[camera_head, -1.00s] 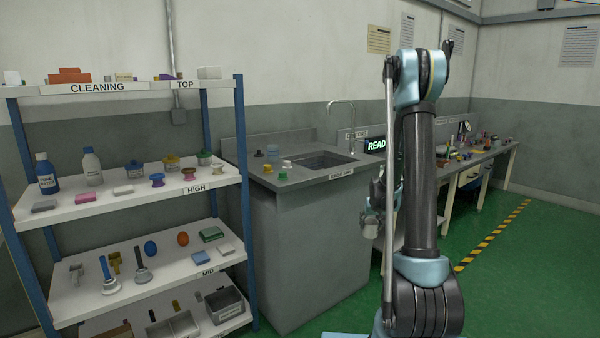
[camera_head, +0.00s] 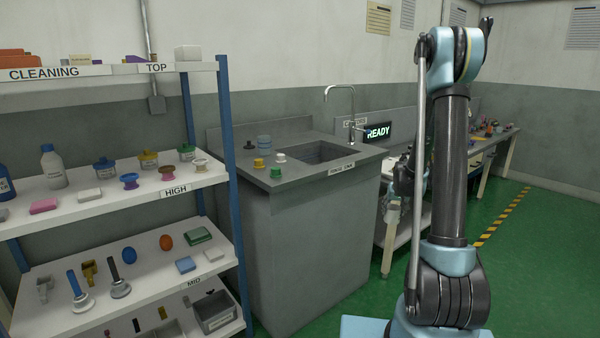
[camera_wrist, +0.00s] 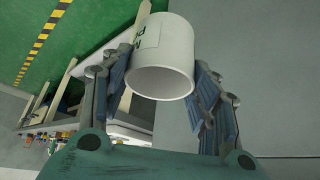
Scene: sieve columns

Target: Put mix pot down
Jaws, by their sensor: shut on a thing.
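The mix pot (camera_wrist: 163,60) is a pale cylindrical cup with dark lettering on its side. In the wrist view it sits between the two fingers of my gripper (camera_wrist: 160,85), which is shut on it, and its round end faces the camera. In the head view my gripper (camera_head: 392,208) hangs beside the right side of the grey sink unit, partly hidden by my arm. The pot is too small there to make out clearly.
A grey sink counter (camera_head: 290,178) carries small coloured items at its left. A shelf rack (camera_head: 130,210) with bottles, brushes and sponges stands left. A long workbench (camera_head: 500,138) with a READY screen (camera_head: 378,132) lies behind my arm. Green floor is clear at right.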

